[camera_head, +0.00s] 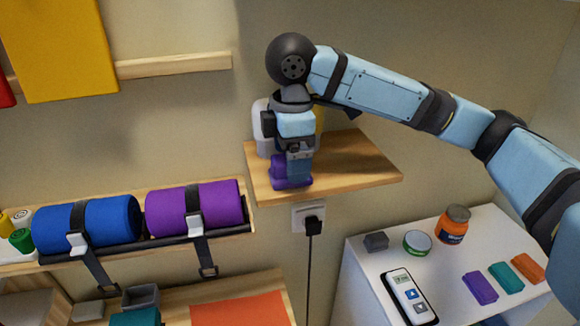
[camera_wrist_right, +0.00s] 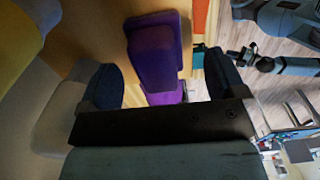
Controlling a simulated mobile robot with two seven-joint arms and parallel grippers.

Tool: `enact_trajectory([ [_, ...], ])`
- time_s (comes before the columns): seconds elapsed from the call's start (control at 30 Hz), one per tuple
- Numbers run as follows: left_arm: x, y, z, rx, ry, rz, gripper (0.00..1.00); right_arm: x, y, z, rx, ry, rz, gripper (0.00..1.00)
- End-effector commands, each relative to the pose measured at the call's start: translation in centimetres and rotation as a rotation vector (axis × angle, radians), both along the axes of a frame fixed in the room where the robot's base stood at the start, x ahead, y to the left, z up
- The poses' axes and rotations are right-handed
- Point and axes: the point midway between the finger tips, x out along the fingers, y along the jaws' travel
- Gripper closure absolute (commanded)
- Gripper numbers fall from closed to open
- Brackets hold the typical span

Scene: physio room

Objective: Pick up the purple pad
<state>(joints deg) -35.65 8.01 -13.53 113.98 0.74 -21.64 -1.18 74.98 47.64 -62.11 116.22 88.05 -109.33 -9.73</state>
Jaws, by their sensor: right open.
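A purple pad (camera_head: 283,177) stands on the small wooden wall shelf (camera_head: 350,165), partly hidden by my right gripper (camera_head: 298,172), which points down over it. In the right wrist view the purple pad (camera_wrist_right: 152,62) lies between the spread fingers of my right gripper (camera_wrist_right: 165,85), with a raised purple block at its upper part. A gap shows between the pad and the fingers there, so the gripper is open; contact cannot be told. Another purple piece (camera_head: 480,288) lies on the white table (camera_head: 365,262).
A white container (camera_head: 262,128) stands behind the gripper on the shelf, close to it. Blue (camera_head: 85,224) and purple rolls (camera_head: 196,207) sit on a lower shelf at left. A plug (camera_head: 312,225) is under the shelf. The shelf's right part is clear.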

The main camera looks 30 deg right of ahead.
Motion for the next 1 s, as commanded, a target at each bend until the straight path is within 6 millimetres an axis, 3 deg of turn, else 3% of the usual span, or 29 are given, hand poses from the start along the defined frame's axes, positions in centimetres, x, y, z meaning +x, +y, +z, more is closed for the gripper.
enact_trajectory([
  [0.2,0.5,0.0,0.5,0.001,-0.010,0.000,1.00,0.1,0.0,-2.4,-0.001,0.001,-0.001,0.11],
  [0.43,0.6,0.1,0.7,0.001,-0.015,0.002,1.00,0.1,0.0,-2.6,0.000,0.000,-0.001,0.11],
  [0.7,0.6,0.1,0.8,0.001,-0.016,0.003,1.00,0.1,0.0,-2.6,0.000,0.000,0.000,0.66],
  [1.0,0.6,0.1,0.6,0.000,-0.014,0.002,1.00,0.0,0.0,-2.4,0.001,-0.001,0.000,0.66],
])
